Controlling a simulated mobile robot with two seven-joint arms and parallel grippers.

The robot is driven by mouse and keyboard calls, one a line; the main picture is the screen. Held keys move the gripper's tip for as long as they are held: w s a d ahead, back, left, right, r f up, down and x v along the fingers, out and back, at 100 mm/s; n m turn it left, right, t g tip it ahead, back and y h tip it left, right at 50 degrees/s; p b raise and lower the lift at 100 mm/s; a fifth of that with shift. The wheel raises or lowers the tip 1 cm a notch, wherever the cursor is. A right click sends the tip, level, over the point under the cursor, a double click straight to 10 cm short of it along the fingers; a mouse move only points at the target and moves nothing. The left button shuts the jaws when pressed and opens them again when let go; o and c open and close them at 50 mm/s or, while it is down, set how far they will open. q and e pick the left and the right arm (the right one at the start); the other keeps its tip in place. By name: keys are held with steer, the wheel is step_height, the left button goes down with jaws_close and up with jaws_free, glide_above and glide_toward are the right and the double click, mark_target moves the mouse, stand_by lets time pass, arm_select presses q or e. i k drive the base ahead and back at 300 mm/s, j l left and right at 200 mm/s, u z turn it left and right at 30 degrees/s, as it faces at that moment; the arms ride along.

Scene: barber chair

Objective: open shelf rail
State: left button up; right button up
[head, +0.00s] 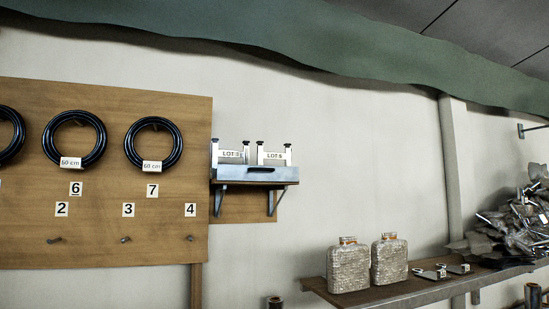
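A small wall shelf (258,184) is mounted right of the pegboard, on two dark brackets. A grey metal rail (235,174) runs along its front edge, with a dark slot near its middle. The rail stands across the front of the shelf, in front of two pale holders. The left holder (231,155) and the right holder (274,156) both carry "LOT" labels; the last characters are hard to read. The rail hides their lower parts. Neither of my grippers is in view.
A wooden board (100,225) with hooks, number tags and black coiled hoses fills the left. Wall between the shelves is clear. Dark cylinder tops show at the bottom edge.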

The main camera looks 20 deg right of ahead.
mark_target(225, 173)
steer(key=i+l+u, duration=0.1)
steer(key=l, duration=0.3)
steer(key=i+l+u, duration=0.1)
steer(key=l, duration=0.35)
steer(key=i+l+u, duration=0.1)
steer(key=i+l, duration=0.15)
steer(key=l, duration=0.2)
steer(key=i+l+u, duration=0.1)
steer(key=l, duration=0.3)
steer(key=i+l+u, duration=0.1)
steer(key=l, duration=0.35)
